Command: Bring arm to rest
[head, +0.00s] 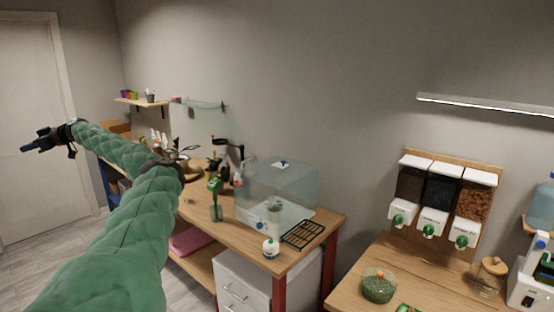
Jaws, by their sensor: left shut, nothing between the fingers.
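My left arm, in a green padded sleeve, reaches from the bottom left up and to the far left of the head view. Its dark left gripper (30,148) is at the far left, in the air in front of the white door. The gripper is shut and holds nothing. It is clear of the wooden workbench (328,222), which is to its right. My right gripper is out of view.
The workbench carries a clear box (279,188), a green-topped bottle (216,205), a black rack (303,233) and plants. At right, dispensers (432,222) hang above a second table (402,262) with a jar (379,285). The floor at left is free.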

